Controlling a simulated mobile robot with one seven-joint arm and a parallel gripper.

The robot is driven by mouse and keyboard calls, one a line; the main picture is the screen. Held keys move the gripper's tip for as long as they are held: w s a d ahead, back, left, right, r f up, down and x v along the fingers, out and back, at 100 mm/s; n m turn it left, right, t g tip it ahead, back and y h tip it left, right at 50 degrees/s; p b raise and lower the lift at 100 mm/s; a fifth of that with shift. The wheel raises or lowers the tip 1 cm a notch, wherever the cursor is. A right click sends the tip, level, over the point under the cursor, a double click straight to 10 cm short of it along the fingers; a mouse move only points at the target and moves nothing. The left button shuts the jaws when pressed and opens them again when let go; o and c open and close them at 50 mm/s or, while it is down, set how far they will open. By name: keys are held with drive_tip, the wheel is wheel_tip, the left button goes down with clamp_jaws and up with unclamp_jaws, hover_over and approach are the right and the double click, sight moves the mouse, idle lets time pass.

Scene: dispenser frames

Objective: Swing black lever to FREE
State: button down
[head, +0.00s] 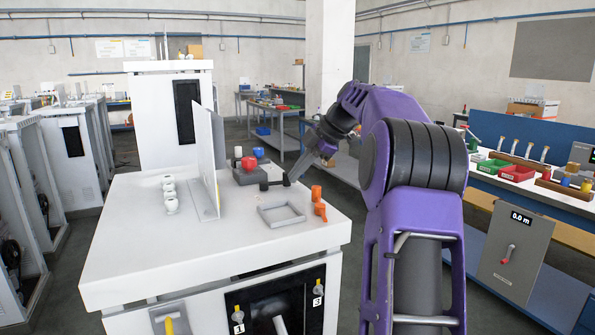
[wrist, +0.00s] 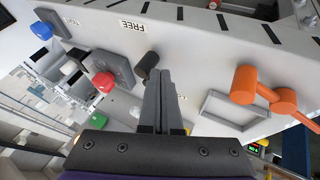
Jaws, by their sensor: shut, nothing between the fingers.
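The black lever (wrist: 148,64) shows its dark rounded knob in the wrist view, beside the tips of my gripper (wrist: 163,80). The printed word FREE (wrist: 131,25) is on the pale top surface, above and a little left of the knob in the picture. My gripper is shut and empty, its fingers together. The knob looks very close to the fingertips, but I cannot tell whether they touch. In the head view my gripper (head: 291,179) reaches down to the white cabinet top (head: 130,230). The lever's lower part and pivot are not clear.
A red knob (wrist: 103,82) on a dark plate (wrist: 118,62) and a blue knob (wrist: 40,30) stand left in the wrist view. Orange handles (wrist: 245,86) and a grey square frame (wrist: 215,112) lie right. An upright white panel (head: 206,160) and white knobs (head: 170,195) stand left in the head view.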

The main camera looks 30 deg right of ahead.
drive_tip(key=shift+w+a+b, duration=0.1)
drive_tip(key=shift+a+b, duration=0.3)
drive_tip(key=shift+a, duration=0.4)
